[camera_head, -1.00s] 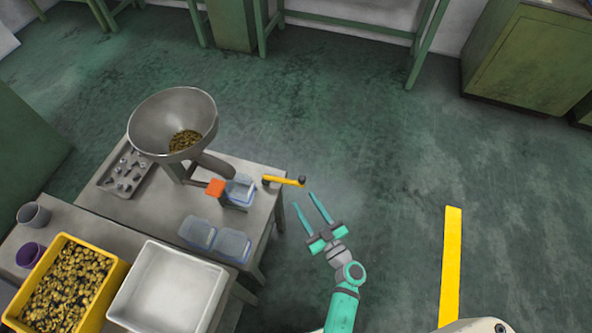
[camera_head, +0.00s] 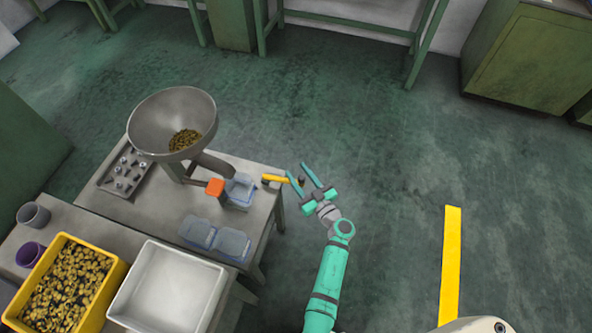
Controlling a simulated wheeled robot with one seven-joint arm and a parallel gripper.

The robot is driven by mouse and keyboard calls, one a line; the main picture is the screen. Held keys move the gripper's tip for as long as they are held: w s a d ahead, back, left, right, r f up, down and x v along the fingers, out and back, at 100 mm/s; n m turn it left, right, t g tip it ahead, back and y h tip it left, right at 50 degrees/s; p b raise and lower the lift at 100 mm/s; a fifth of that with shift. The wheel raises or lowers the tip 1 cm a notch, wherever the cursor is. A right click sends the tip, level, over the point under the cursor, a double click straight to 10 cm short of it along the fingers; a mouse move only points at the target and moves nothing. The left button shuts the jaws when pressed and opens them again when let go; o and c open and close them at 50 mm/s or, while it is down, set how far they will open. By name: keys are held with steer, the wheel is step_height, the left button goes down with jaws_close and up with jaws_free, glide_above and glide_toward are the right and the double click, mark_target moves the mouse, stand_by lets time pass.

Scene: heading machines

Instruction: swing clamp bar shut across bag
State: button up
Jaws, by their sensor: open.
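The yellow clamp bar (camera_head: 275,178) sticks out to the right past the table edge, with a dark knob (camera_head: 301,181) at its free end. A clear bluish bag (camera_head: 240,188) sits beside an orange block (camera_head: 215,187) under the hopper's chute; the bar points away from it. My gripper (camera_head: 296,168) is open, its two teal fingers at the bar's outer end. In this view one finger crosses the bar and the other lies to the right of the knob. I cannot tell whether either finger touches it.
A metal hopper (camera_head: 172,118) with brown pieces stands on the table (camera_head: 185,203). Two more clear bags (camera_head: 232,243) lie on the table's front. A white tray (camera_head: 168,290) and a yellow crate (camera_head: 112,297) of pieces are nearer. The floor at right is open.

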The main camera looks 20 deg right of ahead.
steer(key=shift+x, duration=0.9)
jaws_close()
steer(key=shift+a, duration=0.15)
